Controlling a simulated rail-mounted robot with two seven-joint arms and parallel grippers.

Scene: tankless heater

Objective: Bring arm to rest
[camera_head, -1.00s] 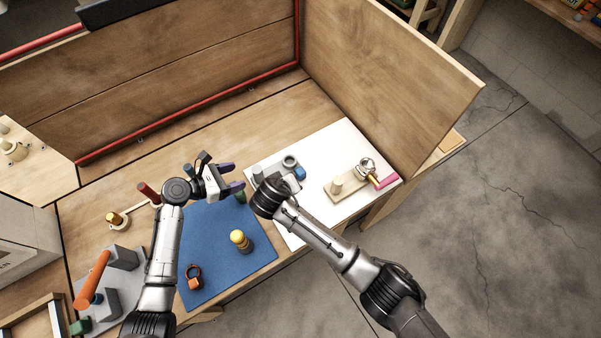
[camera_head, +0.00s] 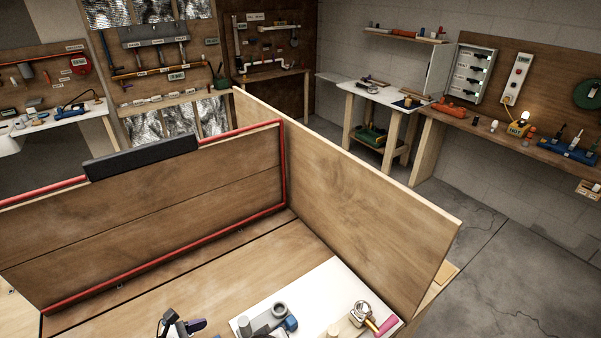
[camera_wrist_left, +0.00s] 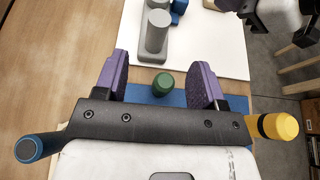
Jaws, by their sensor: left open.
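My left gripper (camera_wrist_left: 158,72) is open in the left wrist view, its two purple-padded fingers apart with nothing held between them. In the head view only the tip of the left gripper (camera_head: 186,326) shows at the bottom edge. Below the fingers, a green cylinder (camera_wrist_left: 163,84) stands on the blue mat (camera_wrist_left: 178,97). Part of my right arm (camera_wrist_left: 283,14) shows at the top right of the wrist view; its jaws cannot be made out.
A white board (camera_head: 330,282) on the bench holds grey fittings and a metal valve piece (camera_head: 360,312). Tall wooden panels (camera_head: 365,190) enclose the bench, with a red pipe (camera_head: 160,277) along the back. Concrete floor (camera_head: 510,290) is clear at the right.

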